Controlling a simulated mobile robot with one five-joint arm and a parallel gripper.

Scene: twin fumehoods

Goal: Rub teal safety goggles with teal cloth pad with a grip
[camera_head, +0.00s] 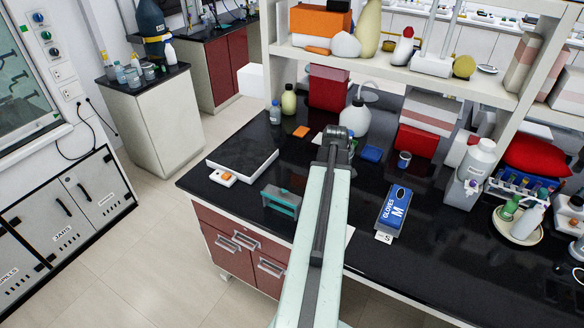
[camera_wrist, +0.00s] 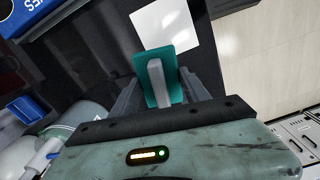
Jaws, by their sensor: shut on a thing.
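The teal safety goggles (camera_head: 281,200) lie on the black counter near its front edge, left of my arm in the head view. My gripper (camera_wrist: 160,86) is shut on the grey grip of the teal cloth pad (camera_wrist: 177,62), with one finger on each side. The pad shows beyond the grip, over the dark counter and close to a white sheet (camera_wrist: 168,25). My arm hides the gripper and pad in the head view. I cannot tell whether the pad touches anything.
A blue glove box (camera_head: 396,207) lies right of my arm. A white tray (camera_head: 243,163) and a small white-orange item (camera_head: 223,177) lie left, behind the goggles. Bottles and boxes stand along the back under a shelf (camera_head: 400,70). The counter's front edge is near the goggles.

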